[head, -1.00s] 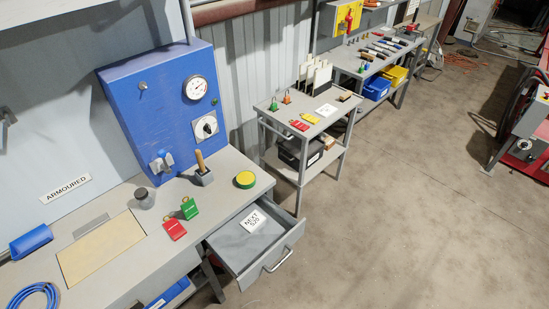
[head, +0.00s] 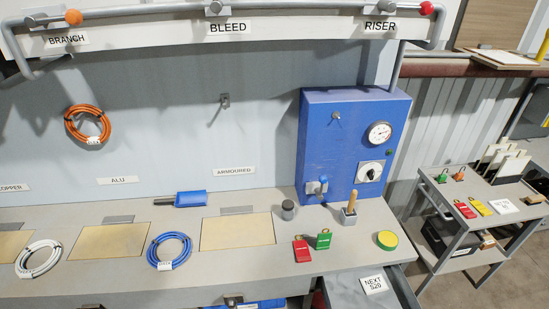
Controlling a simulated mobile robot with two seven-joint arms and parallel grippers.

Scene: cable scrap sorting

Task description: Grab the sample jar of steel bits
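A small grey jar-like container with a dark lid (head: 288,210) stands upright on the grey bench (head: 340,262), left of the blue box with a gauge. It is the only jar-like thing I make out, but its contents and any label cannot be read. A red tag (head: 302,251) and a green tag (head: 323,239) are in front of it to the right. Neither of my grippers is in view.
A blue gauge box (head: 345,140) stands behind the bench's right part.

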